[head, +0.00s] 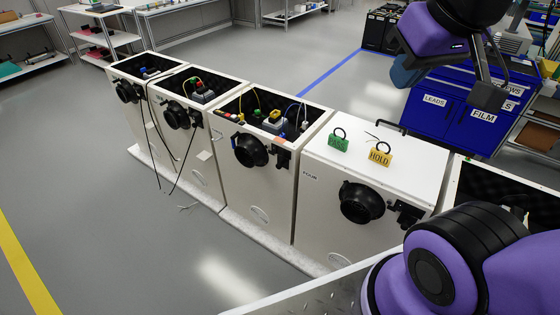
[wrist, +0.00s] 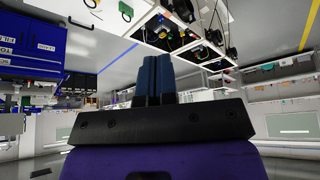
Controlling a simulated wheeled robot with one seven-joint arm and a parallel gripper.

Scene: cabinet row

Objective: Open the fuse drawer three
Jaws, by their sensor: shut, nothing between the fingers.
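The row of white cabinets runs from upper left to lower right in the head view. The third cabinet from the left (head: 262,190) has an open top with coloured plugs and wires inside, and a black round fitting (head: 250,150) on its front. I cannot make out a drawer marked three. The neighbouring cabinet (head: 325,220) has a closed white top and a small label too small to read surely. My gripper (head: 405,72) is raised at upper right, apart from the cabinets. In the wrist view its blue fingers (wrist: 154,60) are together and empty.
A green padlock-shaped tag (head: 338,142) and a yellow HOLD tag (head: 379,156) are on the closed top. A blue cabinet (head: 470,105) labelled LEADS and FILM stands behind at right. Dark cables hang before the left cabinets. Grey floor (head: 110,240) at left is clear.

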